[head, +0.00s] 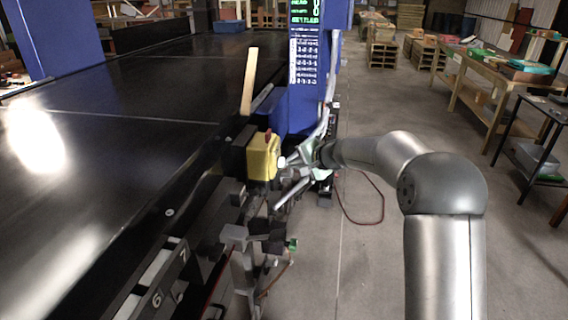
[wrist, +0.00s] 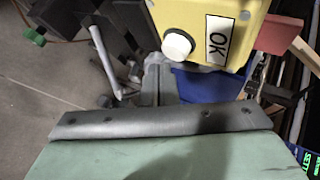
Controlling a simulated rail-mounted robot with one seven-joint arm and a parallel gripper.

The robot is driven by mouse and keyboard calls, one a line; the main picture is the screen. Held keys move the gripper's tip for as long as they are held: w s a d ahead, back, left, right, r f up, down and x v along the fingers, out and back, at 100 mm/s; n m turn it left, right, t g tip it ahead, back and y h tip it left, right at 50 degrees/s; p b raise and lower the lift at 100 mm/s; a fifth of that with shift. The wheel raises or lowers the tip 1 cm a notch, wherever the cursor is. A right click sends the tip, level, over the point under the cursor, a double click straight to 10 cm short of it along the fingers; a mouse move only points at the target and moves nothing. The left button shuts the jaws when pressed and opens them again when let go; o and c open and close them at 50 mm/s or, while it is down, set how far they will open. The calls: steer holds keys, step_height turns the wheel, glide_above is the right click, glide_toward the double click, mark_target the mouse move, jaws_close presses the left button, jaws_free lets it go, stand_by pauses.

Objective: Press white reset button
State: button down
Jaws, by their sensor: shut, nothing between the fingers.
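The white reset button (wrist: 177,45) is a round cap on the face of a yellow box (wrist: 215,18), next to a white "OK" label (wrist: 219,38). In the head view, the yellow box (head: 262,158) is fixed at the conveyor's side and the white button (head: 282,162) faces right, toward my arm. My gripper (wrist: 158,72) is shut and empty, its fingertips just below the button in the wrist view. In the head view, my gripper (head: 293,162) is close beside the button. I cannot tell whether they touch.
The black conveyor (head: 130,100) fills the left side. A blue column with a display (head: 305,60) stands behind the box. A red part (wrist: 278,34) adjoins the box. Grey brackets (head: 262,235) stand below it. Open floor (head: 370,250) lies to the right.

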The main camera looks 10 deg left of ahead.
steer(key=shift+a, duration=0.3)
steer(key=shift+a, duration=0.55)
stand_by(0.8)
steer(key=shift+d, duration=0.1)
steer(key=shift+d+b, duration=0.7)
steer(key=shift+d, duration=0.1)
steer(key=d+b, duration=0.2)
steer(key=d, duration=0.3)
steer(key=shift+s, duration=0.15)
stand_by(0.5)
